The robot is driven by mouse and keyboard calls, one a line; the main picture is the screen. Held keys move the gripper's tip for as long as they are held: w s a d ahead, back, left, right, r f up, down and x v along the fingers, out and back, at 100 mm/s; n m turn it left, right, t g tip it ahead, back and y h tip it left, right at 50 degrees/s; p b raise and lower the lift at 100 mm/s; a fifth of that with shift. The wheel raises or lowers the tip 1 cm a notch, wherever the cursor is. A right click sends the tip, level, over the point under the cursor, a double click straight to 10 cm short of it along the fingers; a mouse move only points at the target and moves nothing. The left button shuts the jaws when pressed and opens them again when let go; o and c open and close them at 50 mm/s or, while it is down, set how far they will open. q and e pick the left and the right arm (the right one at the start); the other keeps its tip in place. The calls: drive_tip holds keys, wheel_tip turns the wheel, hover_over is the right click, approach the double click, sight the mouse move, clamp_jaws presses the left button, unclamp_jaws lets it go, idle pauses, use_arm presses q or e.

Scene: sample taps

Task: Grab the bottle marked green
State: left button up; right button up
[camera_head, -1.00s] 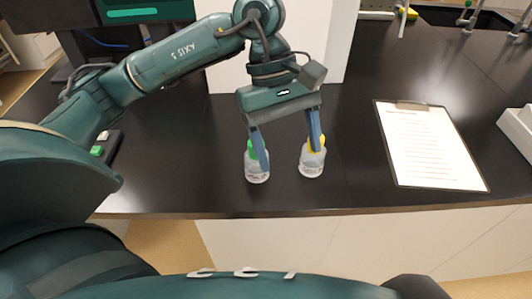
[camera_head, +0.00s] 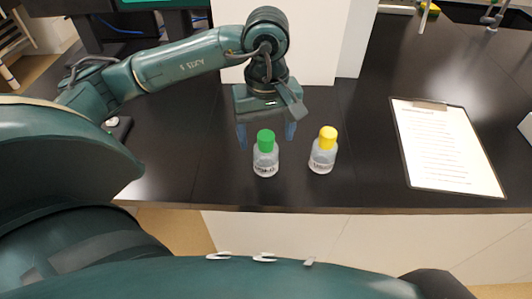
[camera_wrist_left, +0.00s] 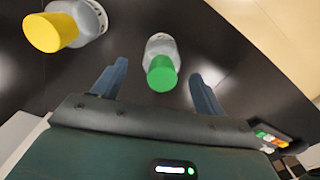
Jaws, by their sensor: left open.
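The bottle marked green (camera_head: 265,158) stands upright on the dark counter, a clear bottle with a green cap and a printed label. A similar bottle with a yellow cap (camera_head: 323,150) stands to its right. My left gripper (camera_head: 266,135) is open and empty, just behind the green-capped bottle in the head view. In the left wrist view, the green-capped bottle (camera_wrist_left: 161,62) lies between the lines of the two open fingers (camera_wrist_left: 158,82), beyond their tips. The yellow-capped bottle (camera_wrist_left: 68,26) is outside them at upper left. My right gripper is not in view.
A clipboard with a printed sheet (camera_head: 445,147) lies on the counter (camera_head: 365,180) at right. A white panel (camera_head: 318,45) stands behind my left gripper. The counter's front edge is close in front of the bottles.

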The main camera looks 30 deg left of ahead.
sight(266, 153)
use_arm(q)
drive_tip(key=shift+s+f, duration=0.1)
drive_tip(key=shift+f, duration=1.8)
drive_tip(key=shift+c, duration=0.5)
drive_tip(key=c, duration=1)
drive_tip(key=shift+o, duration=0.2)
drive_tip(key=shift+r, duration=0.1)
